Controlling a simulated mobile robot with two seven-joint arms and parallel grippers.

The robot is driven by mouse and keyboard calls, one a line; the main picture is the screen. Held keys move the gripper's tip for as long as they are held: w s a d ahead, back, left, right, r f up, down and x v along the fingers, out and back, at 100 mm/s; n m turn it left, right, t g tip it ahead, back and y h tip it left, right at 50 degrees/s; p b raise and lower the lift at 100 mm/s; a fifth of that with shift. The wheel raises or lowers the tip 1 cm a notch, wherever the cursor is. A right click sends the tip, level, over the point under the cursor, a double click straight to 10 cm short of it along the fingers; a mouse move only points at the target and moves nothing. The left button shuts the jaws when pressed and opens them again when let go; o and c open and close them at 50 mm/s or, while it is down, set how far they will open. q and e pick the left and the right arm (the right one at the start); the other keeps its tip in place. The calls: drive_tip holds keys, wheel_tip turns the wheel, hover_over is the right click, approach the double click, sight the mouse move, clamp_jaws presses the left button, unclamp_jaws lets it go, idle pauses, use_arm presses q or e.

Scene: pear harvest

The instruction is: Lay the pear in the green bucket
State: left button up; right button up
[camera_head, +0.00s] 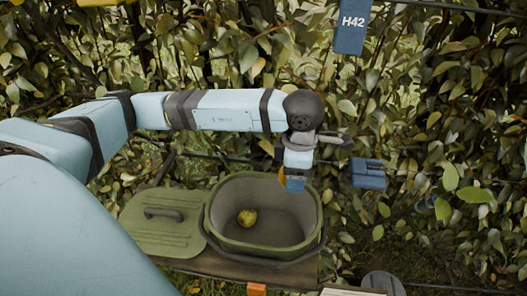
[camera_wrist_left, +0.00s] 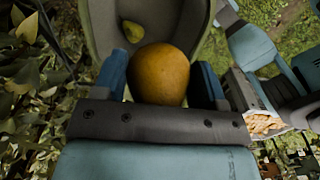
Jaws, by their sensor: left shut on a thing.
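My left gripper (camera_head: 294,184) reaches in from the left and points down over the back right part of the green bucket (camera_head: 222,230). In the left wrist view its blue fingers are shut on an orange-brown pear (camera_wrist_left: 160,72), with the open bucket (camera_wrist_left: 101,28) beyond it. In the head view the held pear is mostly hidden by the gripper. A smaller yellow-green pear (camera_head: 246,217) lies on the bucket floor at the left; it also shows in the left wrist view (camera_wrist_left: 132,32). My right gripper does not show.
A green lid (camera_head: 150,222) with a dark handle lies left of the bucket. Dense leafy hedge stands behind. A blue H42 tag (camera_head: 352,27) hangs at the top, and a blue object (camera_head: 368,173) is right of the gripper. A pale container (camera_wrist_left: 264,124) shows at right.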

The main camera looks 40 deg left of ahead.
use_arm(q)
wheel_tip(320, 180, down, 7)
drive_tip(key=s+a+n+b, duration=0.15)
drive_tip(key=n+b, duration=0.35)
drive_tip(key=n, duration=1.1)
drive_tip(key=n+b, duration=0.3)
drive_tip(key=n, duration=0.5)
hover_over(277, 246)
wheel_tip(277, 246, down, 17)
drive_tip(key=shift+f, duration=0.1)
wheel_tip(277, 246, down, 4)
drive_tip(key=shift+f, duration=0.2)
drive_tip(key=shift+f, duration=0.2)
drive_tip(key=o, duration=1.1)
